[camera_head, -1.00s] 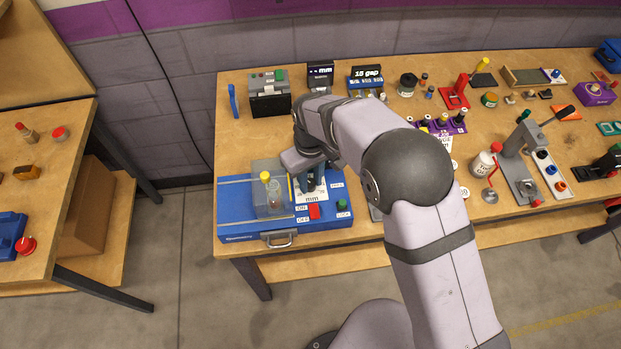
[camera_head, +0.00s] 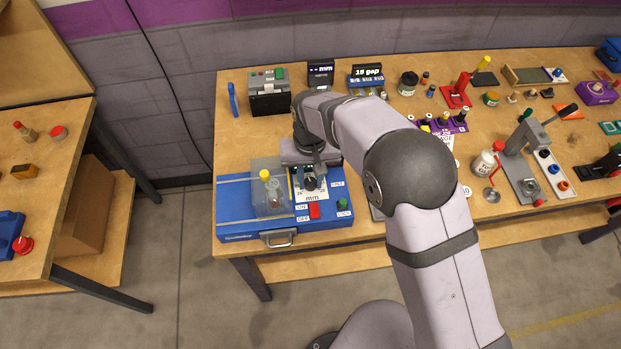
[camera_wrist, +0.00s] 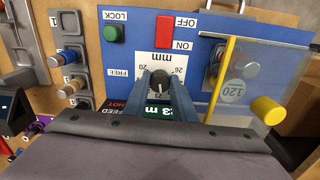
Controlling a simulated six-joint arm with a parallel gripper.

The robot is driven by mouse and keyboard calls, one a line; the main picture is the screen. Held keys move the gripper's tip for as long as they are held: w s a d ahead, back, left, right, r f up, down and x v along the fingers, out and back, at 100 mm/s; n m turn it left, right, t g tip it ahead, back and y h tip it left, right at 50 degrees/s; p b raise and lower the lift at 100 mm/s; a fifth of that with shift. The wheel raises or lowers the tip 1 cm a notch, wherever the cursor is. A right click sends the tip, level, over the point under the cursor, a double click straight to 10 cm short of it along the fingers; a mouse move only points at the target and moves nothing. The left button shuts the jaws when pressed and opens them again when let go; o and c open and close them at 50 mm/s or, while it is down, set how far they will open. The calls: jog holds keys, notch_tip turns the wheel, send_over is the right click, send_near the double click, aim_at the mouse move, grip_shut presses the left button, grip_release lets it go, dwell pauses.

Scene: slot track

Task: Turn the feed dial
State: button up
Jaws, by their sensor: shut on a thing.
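The feed dial is a round black knob (camera_wrist: 159,87) with a white pointer mark, on a white scale plate marked mm, with 20 and 26 legible. It sits on the blue machine panel (camera_wrist: 203,70) and also shows as a dark knob in the head view (camera_head: 310,184). My gripper (camera_wrist: 161,78) comes down over it, one finger on each side, shut on the knob. A dark display with green-white digits ending in "3 mm" is partly hidden behind my gripper in the wrist view.
On the panel are a red ON/OFF switch (camera_head: 314,210), a green LOCK button (camera_head: 342,203) and a clear guard with a yellow-topped post (camera_head: 265,176) left of the dial. Other fixtures crowd the bench to the right.

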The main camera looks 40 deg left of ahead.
aim_at(310, 182)
jog(key=shift+a+m, duration=0.1)
jog(key=shift+m, duration=0.9)
jog(key=shift+r, duration=0.1)
jog(key=o, duration=1)
jog(key=shift+o, duration=0.2)
jog(key=shift+r+b, duration=1.35)
jog(key=shift+r, duration=2.3)
